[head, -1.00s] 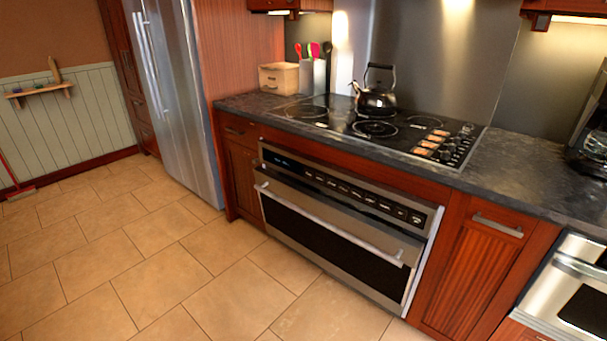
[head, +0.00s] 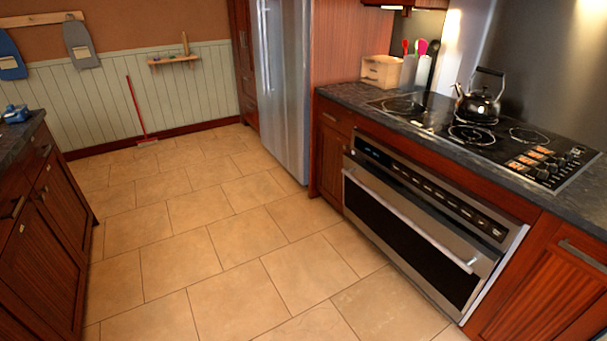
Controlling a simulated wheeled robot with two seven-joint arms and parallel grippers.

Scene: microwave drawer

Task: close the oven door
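The oven (head: 440,190) is built into the wooden counter front at the right, under the cooktop. Its door (head: 392,228) has a dark glass panel in a steel frame and a long bar handle (head: 405,218) across the top. The door stands upright or close to it. I cannot tell whether a small gap is left between door and frame. The control panel with a row of buttons (head: 432,189) is above the door. Neither of my grippers is in view.
A kettle (head: 478,103) stands on the black cooktop (head: 505,140). A steel fridge (head: 285,85) is left of the oven. A wooden cabinet (head: 45,235) stands at the left. The tiled floor (head: 220,240) between is clear. A red broom (head: 137,108) leans at the far wall.

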